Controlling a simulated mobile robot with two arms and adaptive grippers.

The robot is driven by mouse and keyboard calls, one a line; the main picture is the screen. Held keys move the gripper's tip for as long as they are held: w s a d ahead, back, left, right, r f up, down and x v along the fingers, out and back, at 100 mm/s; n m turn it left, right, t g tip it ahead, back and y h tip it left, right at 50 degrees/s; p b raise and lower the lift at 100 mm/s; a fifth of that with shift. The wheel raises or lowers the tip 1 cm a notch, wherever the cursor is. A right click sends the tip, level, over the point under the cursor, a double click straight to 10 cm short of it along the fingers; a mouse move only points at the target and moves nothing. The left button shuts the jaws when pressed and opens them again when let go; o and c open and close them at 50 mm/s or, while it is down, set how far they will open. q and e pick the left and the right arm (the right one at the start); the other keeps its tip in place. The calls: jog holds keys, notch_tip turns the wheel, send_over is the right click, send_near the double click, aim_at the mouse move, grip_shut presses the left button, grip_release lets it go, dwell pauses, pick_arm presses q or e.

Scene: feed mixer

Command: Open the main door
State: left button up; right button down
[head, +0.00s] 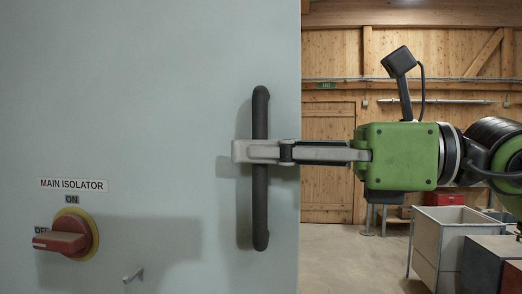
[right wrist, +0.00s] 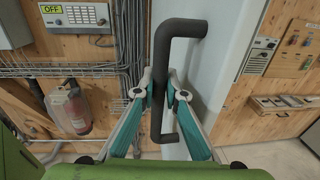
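The main door (head: 150,110) is a broad pale grey panel filling the left of the head view. It carries a black vertical bar handle (head: 260,205) near its right edge. My right gripper (head: 256,151) reaches in from the right, level with the upper middle of the handle. In the right wrist view, the handle (right wrist: 163,55) runs between its two fingertips, one on each side and close against the bar. The gripper looks shut on it. The door's seat along its edge is not clear to see. My left gripper is not in view.
Right of the door are a wooden wall (head: 330,120), open floor (head: 335,255) and a grey metal bin (head: 440,240).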

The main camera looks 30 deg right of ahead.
jog(key=c, duration=2.3)
grip_release()
jog(key=shift+r, duration=0.2)
jog(key=shift+c, duration=0.2)
jog(key=shift+f, duration=0.1)
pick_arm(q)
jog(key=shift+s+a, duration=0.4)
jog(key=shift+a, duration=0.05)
pick_arm(e)
jog(key=shift+s, duration=0.15)
jog(key=shift+s, duration=0.2)
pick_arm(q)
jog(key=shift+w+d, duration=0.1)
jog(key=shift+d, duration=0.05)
pick_arm(e)
jog(key=v, duration=1.1)
jog(key=shift+d, duration=0.3)
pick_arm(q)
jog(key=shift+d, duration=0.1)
pick_arm(e)
jog(key=shift+s, duration=0.1)
